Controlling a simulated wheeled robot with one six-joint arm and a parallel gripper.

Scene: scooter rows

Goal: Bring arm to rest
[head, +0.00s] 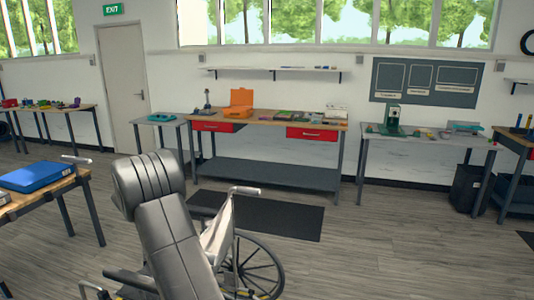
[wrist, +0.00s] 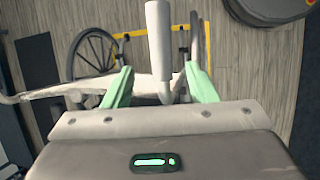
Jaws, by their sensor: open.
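My gripper (wrist: 159,68) shows in the wrist view with its two pale green fingers apart. A pale upright bar (wrist: 158,30) appears between the fingers. I cannot tell how near it is or whether it touches them. My gripper cannot be made out in the head view. A dark grey segmented form stands at the lower left of centre there, and I cannot tell whether it is my arm.
A wheelchair (head: 255,268) stands close in front, partly hidden; its wheel (wrist: 95,52) shows in the wrist view. A workbench (head: 270,118) is at the back wall. A table with a blue case (head: 42,177) is at left. Open floor lies right.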

